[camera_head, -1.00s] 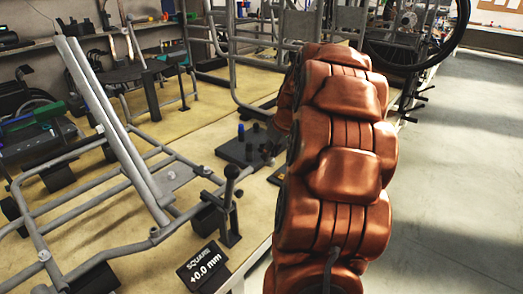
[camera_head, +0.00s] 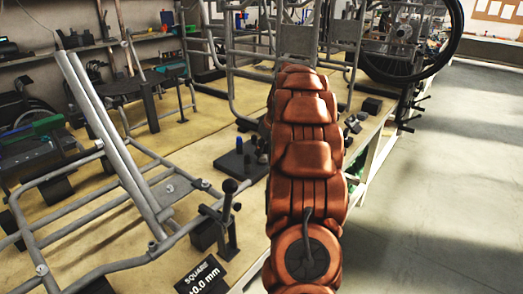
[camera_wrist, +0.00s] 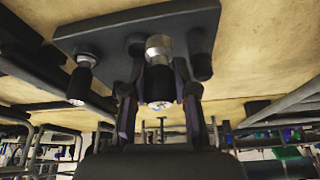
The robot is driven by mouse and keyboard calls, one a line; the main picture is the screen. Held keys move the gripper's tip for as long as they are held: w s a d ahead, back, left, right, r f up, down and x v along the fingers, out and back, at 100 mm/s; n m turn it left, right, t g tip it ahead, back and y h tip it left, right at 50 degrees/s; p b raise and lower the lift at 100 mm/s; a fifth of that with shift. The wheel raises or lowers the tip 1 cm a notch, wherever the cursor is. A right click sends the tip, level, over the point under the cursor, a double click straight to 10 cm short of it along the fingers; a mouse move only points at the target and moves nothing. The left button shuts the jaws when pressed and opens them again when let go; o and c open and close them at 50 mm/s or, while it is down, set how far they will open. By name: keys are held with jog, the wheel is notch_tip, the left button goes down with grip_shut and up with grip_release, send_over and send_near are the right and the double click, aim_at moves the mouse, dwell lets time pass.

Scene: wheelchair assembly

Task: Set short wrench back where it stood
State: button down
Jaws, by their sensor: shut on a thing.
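In the wrist view my gripper (camera_wrist: 159,85) is shut on a short dark tool with a silver collar, which I take to be the short wrench (camera_wrist: 158,47). The wrench lies between the two fingers, against or right in front of a dark flat stand plate (camera_wrist: 110,39); I cannot tell whether it is seated in it. In the head view the stand plate (camera_head: 231,168) lies on the bench left of my arm, with a blue peg (camera_head: 239,145) upright on it. My gripper is mostly hidden behind my arm there.
A second dark tool (camera_wrist: 81,80) stands on the plate beside the gripper. A grey tube frame (camera_head: 110,140) fills the bench's left. Small dark blocks (camera_head: 354,124) lie right of my arm.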

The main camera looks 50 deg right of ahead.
jog(key=shift+w+d+f+p, duration=0.1)
jog(key=shift+w+d+p, duration=0.05)
jog(key=shift+w+d, duration=0.8)
jog(key=shift+w+d+f+p, duration=0.15)
jog(key=shift+w+d, duration=0.55)
jog(key=shift+w, duration=0.35)
jog(key=shift+s+a+f, duration=0.1)
jog(key=shift+s+f, duration=0.05)
jog(key=shift+f, duration=1.35)
jog(key=shift+f, duration=0.15)
jog(key=c, duration=0.9)
grip_release()
